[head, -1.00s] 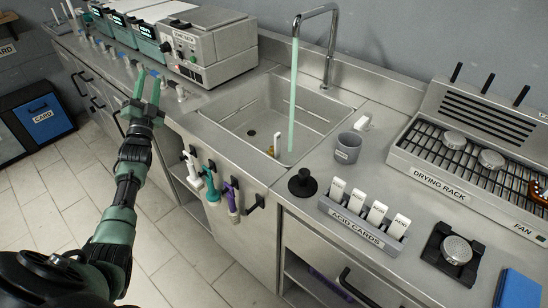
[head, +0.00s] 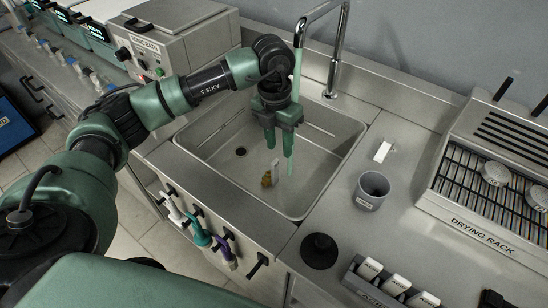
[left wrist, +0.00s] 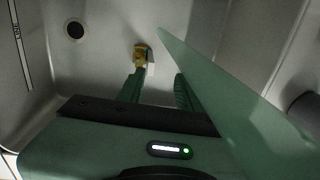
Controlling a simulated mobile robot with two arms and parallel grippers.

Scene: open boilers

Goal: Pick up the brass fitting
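The brass fitting (head: 267,180) is small and yellowish. It lies on the floor of the steel sink (head: 218,186), with a small white tag-like piece against it. It also shows in the left wrist view (left wrist: 140,52), just beyond my fingers. My left gripper (head: 279,146) points down over the sink, above the fitting and apart from it. Its two fingers are spread with nothing between them, and they show in the left wrist view too (left wrist: 158,90). My right gripper is in neither view.
A pale green stream (head: 291,175) falls from the tap (head: 333,60) right beside my left gripper. A dark drain (head: 240,152) is in the sink. A grey cup (head: 372,190), a black knob-like piece (head: 319,251) and a drying rack (head: 480,215) stand to the right.

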